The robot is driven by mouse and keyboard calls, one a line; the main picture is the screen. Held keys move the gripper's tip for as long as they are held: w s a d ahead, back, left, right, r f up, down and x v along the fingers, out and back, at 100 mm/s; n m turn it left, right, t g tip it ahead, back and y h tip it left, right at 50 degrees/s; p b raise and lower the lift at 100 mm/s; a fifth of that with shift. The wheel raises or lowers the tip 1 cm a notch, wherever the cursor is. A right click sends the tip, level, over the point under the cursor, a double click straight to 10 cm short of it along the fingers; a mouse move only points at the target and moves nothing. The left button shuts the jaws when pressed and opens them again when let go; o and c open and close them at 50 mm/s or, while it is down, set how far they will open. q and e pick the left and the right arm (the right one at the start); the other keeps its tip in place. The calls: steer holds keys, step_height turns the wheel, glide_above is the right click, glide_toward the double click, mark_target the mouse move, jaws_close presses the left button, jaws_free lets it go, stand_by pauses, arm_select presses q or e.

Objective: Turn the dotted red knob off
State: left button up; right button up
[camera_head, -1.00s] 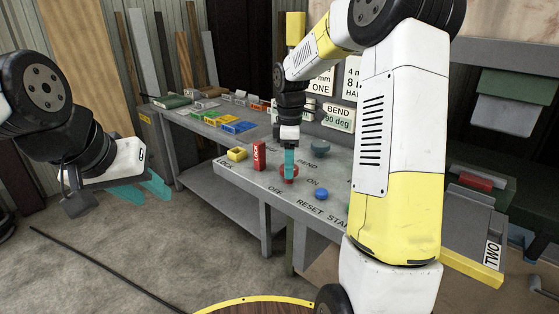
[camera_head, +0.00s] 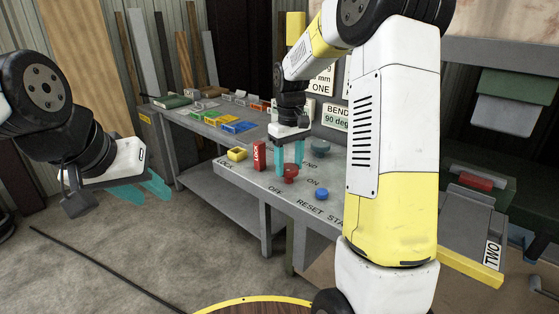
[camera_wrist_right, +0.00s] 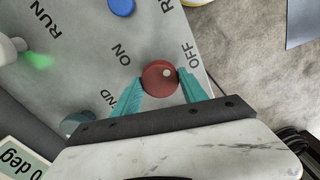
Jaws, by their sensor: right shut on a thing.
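The red knob (camera_head: 290,171) stands on the grey slanted panel (camera_head: 254,188), between the printed words OFF and ON. In the right wrist view the round red knob (camera_wrist_right: 158,79) shows a pale dot right of its middle and a little above it, on the side of the OFF label (camera_wrist_right: 190,55). My right gripper (camera_head: 289,170) points down, with its teal fingers on either side of the knob, shut on it; they also show in the right wrist view (camera_wrist_right: 160,80). My left gripper (camera_head: 154,193) is open and empty, away to the left over the floor.
A bench (camera_head: 180,118) with coloured boxes lies behind.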

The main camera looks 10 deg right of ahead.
mark_target(289, 167)
steer(key=m, duration=0.6)
steer(key=shift+r, duration=0.1)
stand_by(0.6)
steer(key=o, duration=1.4)
steer(key=shift+c, duration=0.2)
steer(key=shift+r, duration=3.85)
steer(key=s+a+r+n+t+y, duration=0.1)
steer(key=s+t, duration=0.2)
steer(key=s, duration=0.9)
steer(key=s+a+r+t+y, duration=0.1)
steer(key=s+r+t, duration=0.1)
steer(key=s, duration=0.9)
steer(key=shift+s+n+t, duration=0.4)
steer(key=shift+t, duration=0.2)
